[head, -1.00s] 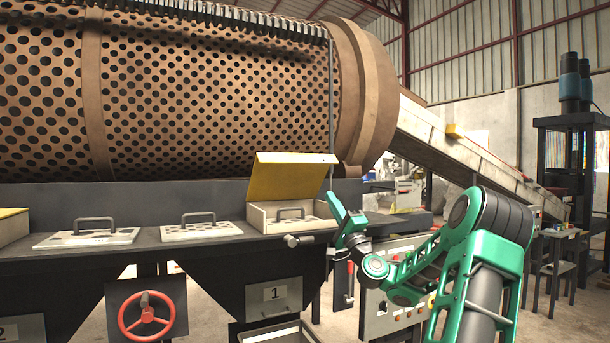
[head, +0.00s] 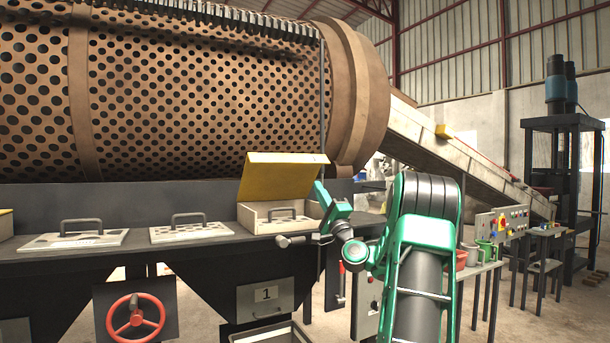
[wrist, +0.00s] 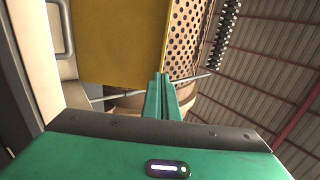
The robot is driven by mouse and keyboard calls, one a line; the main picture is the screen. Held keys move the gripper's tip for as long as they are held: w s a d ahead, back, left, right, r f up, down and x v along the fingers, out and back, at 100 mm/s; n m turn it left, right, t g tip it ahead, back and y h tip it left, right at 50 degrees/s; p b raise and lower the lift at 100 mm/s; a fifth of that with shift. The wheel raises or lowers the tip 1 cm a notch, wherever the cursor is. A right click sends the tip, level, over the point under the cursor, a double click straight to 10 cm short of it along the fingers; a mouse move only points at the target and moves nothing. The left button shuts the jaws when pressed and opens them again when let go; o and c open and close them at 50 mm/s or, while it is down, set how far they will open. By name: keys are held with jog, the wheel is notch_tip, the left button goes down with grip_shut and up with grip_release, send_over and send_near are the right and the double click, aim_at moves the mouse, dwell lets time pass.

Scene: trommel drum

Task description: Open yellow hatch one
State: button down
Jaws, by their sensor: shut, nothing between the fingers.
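The yellow hatch (head: 281,178) stands raised and leaning back on its pale box (head: 252,216) above the plate marked 1 (head: 266,294). A grey handle (head: 284,211) shows at the front of the box. In the wrist view the yellow hatch (wrist: 120,42) fills the upper middle, just left of and beyond the fingertips. My gripper (head: 318,186) is at the right edge of the hatch in the head view. Its green fingers (wrist: 161,78) are shut together and empty. I cannot tell whether they touch the hatch.
Two perforated plates with handles, one of them here (head: 190,232), lie along the dark bench to the left. The perforated drum (head: 210,100) is behind. A red handwheel (head: 136,316) is below. A stand with a control panel (head: 503,222) is at right.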

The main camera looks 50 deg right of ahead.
aim_at(306, 163)
jog(key=x, duration=0.9)
jog(key=shift+r, duration=0.4)
jog(key=shift+w, duration=0.1)
